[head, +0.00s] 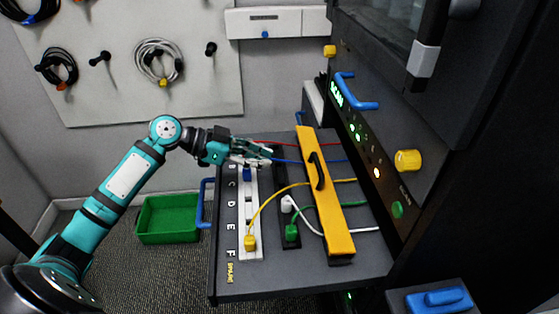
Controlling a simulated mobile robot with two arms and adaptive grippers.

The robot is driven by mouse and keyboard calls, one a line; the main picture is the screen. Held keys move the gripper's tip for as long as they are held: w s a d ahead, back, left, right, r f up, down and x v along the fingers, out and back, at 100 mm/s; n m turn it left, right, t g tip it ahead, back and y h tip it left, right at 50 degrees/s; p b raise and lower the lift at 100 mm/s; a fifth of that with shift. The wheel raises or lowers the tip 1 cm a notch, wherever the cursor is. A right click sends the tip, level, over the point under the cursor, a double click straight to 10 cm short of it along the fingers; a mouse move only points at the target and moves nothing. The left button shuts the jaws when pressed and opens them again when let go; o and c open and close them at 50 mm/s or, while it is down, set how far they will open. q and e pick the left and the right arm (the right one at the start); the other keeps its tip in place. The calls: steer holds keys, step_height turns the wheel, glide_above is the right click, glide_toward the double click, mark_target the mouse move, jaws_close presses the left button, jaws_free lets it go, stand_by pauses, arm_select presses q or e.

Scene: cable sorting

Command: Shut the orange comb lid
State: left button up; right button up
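The orange comb lid (332,220) is a long yellow-orange bar with a black handle (317,170) on the right half of the shelf. It lies lengthwise over a dark base that shows at its near end, and several cables run across under it. Whether it is fully down cannot be told. My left gripper (266,154) is left of the lid's far part, above the far end of the white socket strip, apart from the lid. Its fingers look parted, with nothing clearly between them. My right gripper is not in view.
A white socket strip (250,213) holds a yellow plug (249,242). A dark strip beside it has a green plug (291,232) and a white plug (287,203). The dark cabinet (450,190) rises close on the right. A green bin (165,222) stands on the floor.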

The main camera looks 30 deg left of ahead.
arm_select(q)
steer(key=o, duration=0.4)
steer(key=d+r+n+p, duration=0.1)
steer(key=w+d+r+n+g+p, duration=0.1)
steer(key=r+p, duration=0.1)
steer(key=d+r+n+g+p, duration=0.1)
steer(key=d+p, duration=0.1)
steer(key=shift+w+r+n+y, duration=0.3)
steer(key=shift+w+r, duration=0.1)
steer(key=shift+o, duration=0.2)
steer(key=n+g+y+p, duration=0.3)
steer(key=n+y+p, duration=0.4)
steer(key=n+p, duration=0.5)
glide_toward(317, 162)
steer(key=f, duration=0.2)
steer(key=w+d+f+n, duration=0.1)
steer(key=f, duration=0.2)
steer(key=d+f+n, duration=0.1)
steer(key=f, duration=0.2)
steer(key=shift+w+d, duration=0.15)
steer(key=shift+w, duration=0.15)
steer(key=shift+r, duration=0.1)
steer(key=shift+c, duration=0.4)
jaws_close()
